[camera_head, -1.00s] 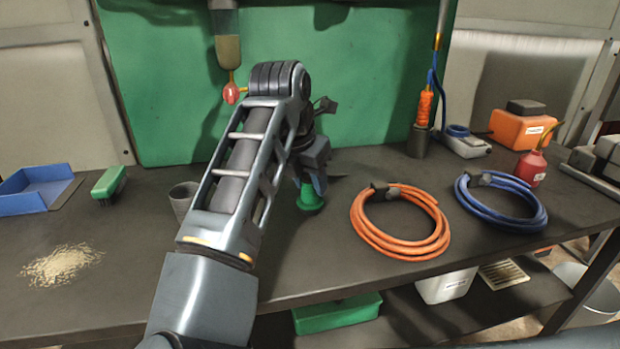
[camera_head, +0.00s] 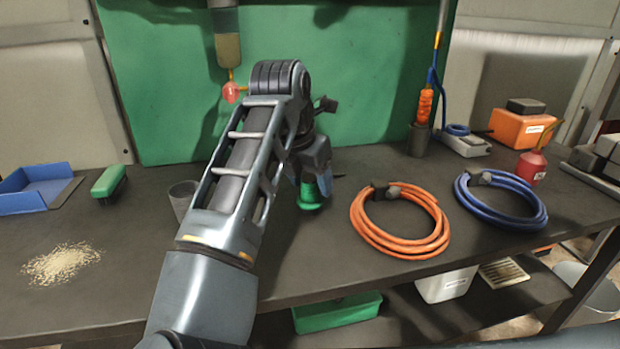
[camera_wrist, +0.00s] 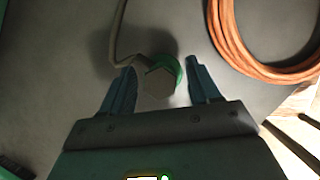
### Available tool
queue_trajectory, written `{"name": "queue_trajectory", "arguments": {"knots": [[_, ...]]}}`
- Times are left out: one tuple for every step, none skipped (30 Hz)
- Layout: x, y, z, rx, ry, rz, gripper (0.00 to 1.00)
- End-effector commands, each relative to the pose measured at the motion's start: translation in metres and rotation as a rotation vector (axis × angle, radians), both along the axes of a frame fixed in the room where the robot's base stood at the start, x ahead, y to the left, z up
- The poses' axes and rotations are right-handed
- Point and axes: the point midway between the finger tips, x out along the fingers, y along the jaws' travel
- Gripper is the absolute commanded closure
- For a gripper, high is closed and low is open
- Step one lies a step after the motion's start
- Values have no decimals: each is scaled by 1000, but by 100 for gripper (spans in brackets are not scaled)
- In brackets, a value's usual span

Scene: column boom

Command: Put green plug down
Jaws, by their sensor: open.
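The green plug (camera_head: 310,199) stands on the dark bench top, just below my gripper (camera_head: 315,180) in the head view. In the wrist view the plug (camera_wrist: 166,72) shows a green rim and a pale faceted body, with a pale cord running from it towards the top of the picture. My gripper (camera_wrist: 160,90) is open there, with one blue-grey finger on each side of the plug. A gap shows between the right finger and the plug; the left finger is close to its body. My arm hides part of the bench behind the plug.
An orange cable coil (camera_head: 362,235) lies right of the plug, and a blue coil (camera_head: 530,222) lies farther right. A grey cup (camera_head: 182,196) stands left of my arm. A green brush (camera_head: 109,181), blue tray (camera_head: 35,190) and pale grain pile (camera_head: 62,263) are at the left.

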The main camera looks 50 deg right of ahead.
Motion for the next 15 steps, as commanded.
{"name": "queue_trajectory", "arguments": {"knots": [[0,1,5,0,-2,1,39],[0,3,8,0,-2,0,39],[0,5,14,0,-3,0,39],[0,8,19,0,-5,2,39],[-1,10,25,0,-4,1,39],[-1,13,32,0,-5,1,39],[-2,15,38,1,-5,0,39],[-2,18,44,1,-5,0,39],[-3,21,52,2,-5,1,39],[-3,24,58,2,-5,1,39],[-4,26,64,1,-5,1,39],[-5,29,71,2,-5,0,39],[-5,31,76,1,-4,1,39],[-5,33,81,2,-5,1,39],[-6,35,87,1,-3,0,39]]}}
